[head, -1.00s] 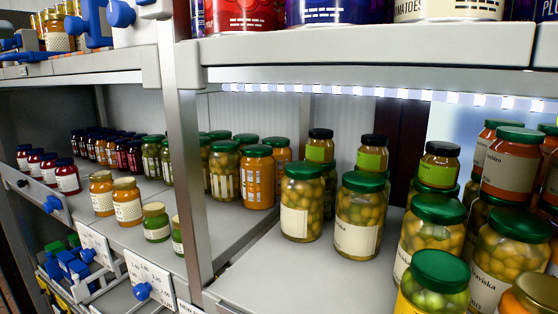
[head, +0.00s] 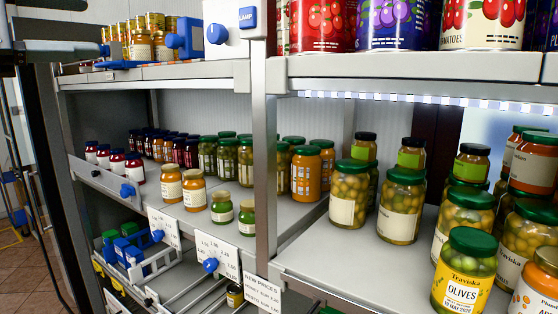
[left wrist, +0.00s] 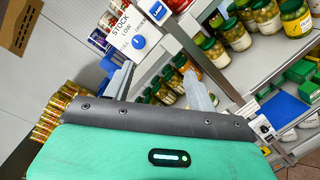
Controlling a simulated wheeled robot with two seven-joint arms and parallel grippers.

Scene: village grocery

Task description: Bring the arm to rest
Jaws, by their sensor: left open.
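My left gripper (left wrist: 160,75) shows in the left wrist view as two grey fingers set apart, with nothing between them. Beyond the fingers are the shelf's edge, a blue knob and jars. In the head view a dark and grey part, apparently of my left arm, comes in at the upper left edge, in front of the shelf's left end. Its fingers cannot be made out clearly there. My right gripper is in neither view.
Cans (head: 385,25) stand on the shelf above. A metal upright (head: 264,160) divides the bays. Blue knobs (head: 210,265) stick out in front. Floor shows at far left.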

